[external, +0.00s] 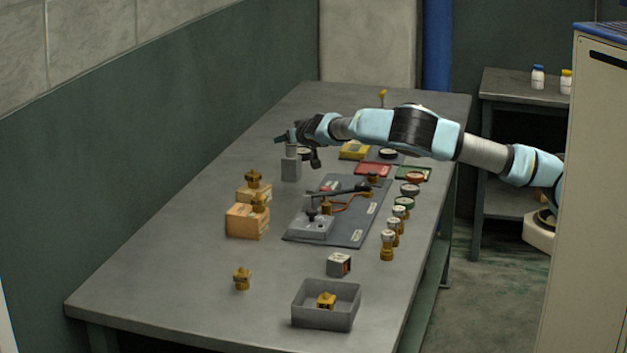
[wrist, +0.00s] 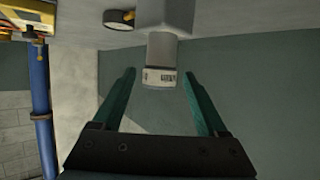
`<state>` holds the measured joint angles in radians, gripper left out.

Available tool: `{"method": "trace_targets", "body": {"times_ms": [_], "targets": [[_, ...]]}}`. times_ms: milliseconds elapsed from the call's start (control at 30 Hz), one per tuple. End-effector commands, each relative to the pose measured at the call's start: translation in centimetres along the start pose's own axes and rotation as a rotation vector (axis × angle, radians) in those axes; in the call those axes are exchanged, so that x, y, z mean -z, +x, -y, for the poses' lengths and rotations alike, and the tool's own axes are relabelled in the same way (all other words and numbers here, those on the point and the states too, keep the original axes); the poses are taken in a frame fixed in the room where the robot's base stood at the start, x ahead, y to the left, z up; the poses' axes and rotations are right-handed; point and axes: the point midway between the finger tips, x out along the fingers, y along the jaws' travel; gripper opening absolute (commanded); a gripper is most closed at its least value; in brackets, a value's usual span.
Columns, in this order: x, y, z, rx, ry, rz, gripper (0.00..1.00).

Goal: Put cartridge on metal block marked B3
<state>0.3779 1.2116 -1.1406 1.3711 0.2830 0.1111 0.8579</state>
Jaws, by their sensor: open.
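A grey metal block (external: 291,169) stands on the table near the wall, and a short grey cartridge (external: 292,150) sits upright on its top. In the wrist view the picture is upside down; the cartridge (wrist: 161,52) has a pale end band with small dark print, and the block (wrist: 166,14) adjoins its other end. My gripper (external: 287,138) is at the cartridge's top. In the wrist view its two teal fingers (wrist: 158,78) are spread to either side of the cartridge with gaps showing. No B3 marking is readable on the block.
Brass fittings stand on wooden boxes (external: 246,222) at left. A dark board (external: 350,233) with a gauge assembly lies mid-table. A grey bin (external: 326,315) holding a brass fitting is in front. Several capped brass fittings line the right edge. The front left table is mostly clear.

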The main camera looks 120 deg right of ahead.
Motion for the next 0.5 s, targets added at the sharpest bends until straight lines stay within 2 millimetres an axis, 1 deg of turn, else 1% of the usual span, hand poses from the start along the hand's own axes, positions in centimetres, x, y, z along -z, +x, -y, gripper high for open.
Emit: {"method": "trace_targets", "body": {"times_ms": [33,200,333,500], "targets": [[-0.2,-1.2,0.2,0.002,0.002,-0.001,0.76],[-0.2,-4.8,0.1,0.002,0.001,-0.001,0.76],[-0.1,-6.8,0.1,0.001,0.001,-0.001,0.76],[-0.1,-8.2,0.0,0.0,0.0,0.0,0.76]]}}
